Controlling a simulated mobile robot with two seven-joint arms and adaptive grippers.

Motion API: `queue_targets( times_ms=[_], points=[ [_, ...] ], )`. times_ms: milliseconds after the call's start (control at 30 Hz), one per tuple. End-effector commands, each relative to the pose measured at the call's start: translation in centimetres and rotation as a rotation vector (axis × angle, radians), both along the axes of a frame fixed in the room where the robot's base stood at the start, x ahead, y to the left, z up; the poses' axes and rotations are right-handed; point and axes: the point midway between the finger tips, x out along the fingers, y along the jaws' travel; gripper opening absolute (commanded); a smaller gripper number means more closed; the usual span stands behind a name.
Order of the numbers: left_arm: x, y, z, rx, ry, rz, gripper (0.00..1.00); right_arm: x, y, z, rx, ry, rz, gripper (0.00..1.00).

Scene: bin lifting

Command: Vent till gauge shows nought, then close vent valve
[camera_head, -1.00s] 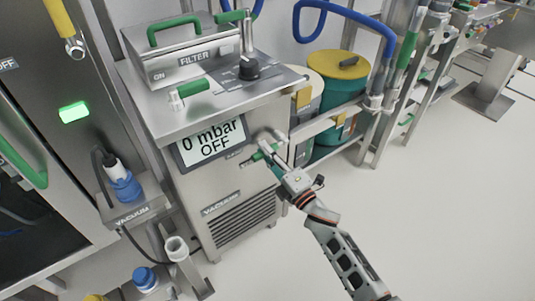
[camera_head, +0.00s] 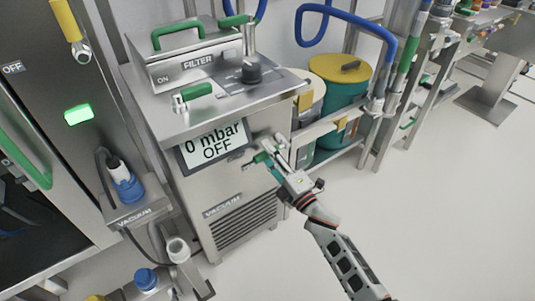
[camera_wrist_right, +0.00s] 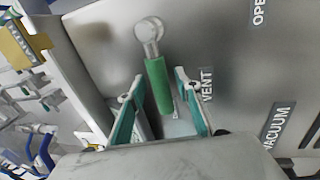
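The gauge display (camera_head: 216,143) on the vacuum unit's front reads "0 mbar" and "OFF". The vent valve has a green lever (camera_wrist_right: 158,85) on a silver pivot (camera_wrist_right: 149,30), beside a VENT label (camera_wrist_right: 207,84). My right gripper (camera_wrist_right: 160,101) is open, with one teal-padded finger on each side of the lever. Gaps show between the lever and the fingers. In the head view, my right gripper (camera_head: 269,160) is at the valve, just right of the display, and partly hides it. My left gripper is not in view.
A filter box (camera_head: 195,62) with a green handle and a black knob (camera_head: 250,72) sit on top of the unit. A blue-plug socket panel (camera_head: 128,190) is at left.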

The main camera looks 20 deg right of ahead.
Motion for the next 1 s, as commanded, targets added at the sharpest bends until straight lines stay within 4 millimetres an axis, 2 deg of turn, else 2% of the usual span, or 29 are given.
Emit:
queue_targets(
  times_ms=[167, 267, 700, 900, 1000],
  points=[
    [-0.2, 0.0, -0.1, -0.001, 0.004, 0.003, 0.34, -0.3, -0.1, -0.2, -0.003, 0.001, 0.0, 0.33],
    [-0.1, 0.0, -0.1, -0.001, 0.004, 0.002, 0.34, -1.2, -0.5, -0.4, -0.003, 0.001, 0.0, 0.33],
    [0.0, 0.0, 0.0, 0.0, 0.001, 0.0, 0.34, -8.9, -3.2, -2.0, -0.001, 0.002, 0.0, 0.33],
    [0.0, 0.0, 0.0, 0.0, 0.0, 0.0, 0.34, -10.8, -3.9, -2.3, -0.001, 0.001, 0.0, 0.33],
    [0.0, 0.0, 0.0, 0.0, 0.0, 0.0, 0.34, -11.1, -4.0, -2.3, -0.001, -0.001, 0.0, 0.33]
  ],
)
